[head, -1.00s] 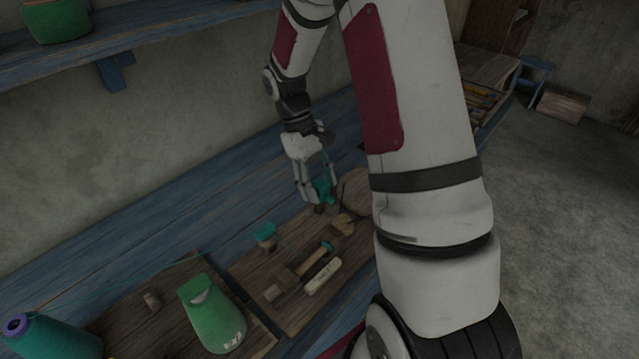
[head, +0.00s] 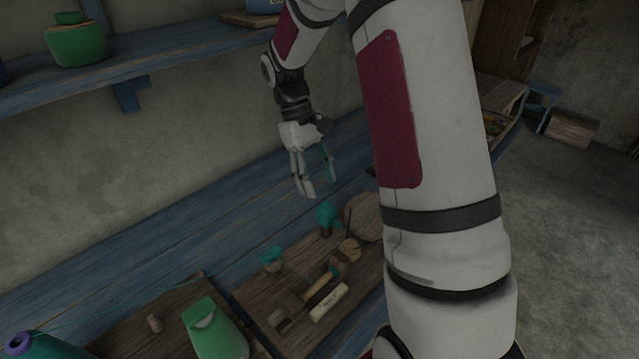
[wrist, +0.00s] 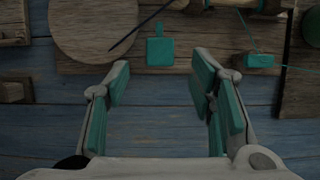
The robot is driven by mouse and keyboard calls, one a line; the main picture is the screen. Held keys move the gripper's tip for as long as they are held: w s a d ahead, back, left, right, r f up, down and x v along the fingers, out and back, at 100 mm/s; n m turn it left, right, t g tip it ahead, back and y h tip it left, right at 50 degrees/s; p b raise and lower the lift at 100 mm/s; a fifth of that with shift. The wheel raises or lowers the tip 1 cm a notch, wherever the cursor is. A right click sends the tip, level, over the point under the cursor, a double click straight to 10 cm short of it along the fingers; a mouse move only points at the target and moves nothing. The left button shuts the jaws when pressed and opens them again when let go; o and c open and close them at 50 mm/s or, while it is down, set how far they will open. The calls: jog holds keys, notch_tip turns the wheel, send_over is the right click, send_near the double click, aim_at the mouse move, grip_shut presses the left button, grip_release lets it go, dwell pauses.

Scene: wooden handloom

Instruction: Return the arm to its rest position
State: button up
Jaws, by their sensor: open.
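My gripper (head: 318,182) is open and empty, hanging above the blue bench in the head view. In the wrist view its two teal-padded fingers (wrist: 160,100) stand wide apart. A teal block-like piece (head: 327,215) is on the wooden board below and in front of the gripper. It also shows in the wrist view (wrist: 160,51), ahead of the fingers and apart from them. My arm crosses the right of the head view and hides part of the bench.
The wooden board (head: 262,299) holds several small tools, a second teal-topped piece (head: 272,258) and a round wooden disc (head: 364,215). A green container (head: 215,331) and a teal spool (head: 40,347) stand front left. A shelf (head: 190,57) with a green pot (head: 78,44) runs above left.

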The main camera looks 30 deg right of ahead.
dwell(0.4)
jog(key=s+a+r+m+t+p, duration=0.1)
jog(key=s+a+r+t, duration=0.3)
jog(key=s+r, duration=0.45)
jog(key=s+a+r+m+t+p, duration=0.1)
jog(key=s+a+r+t+p, duration=0.1)
jog(key=s+a+r, duration=0.6)
jog(key=s+r+t, duration=0.2)
jog(key=s, duration=0.5)
jog(key=shift+a+t+y+p, duration=0.3)
jog(key=shift+a+y, duration=0.1)
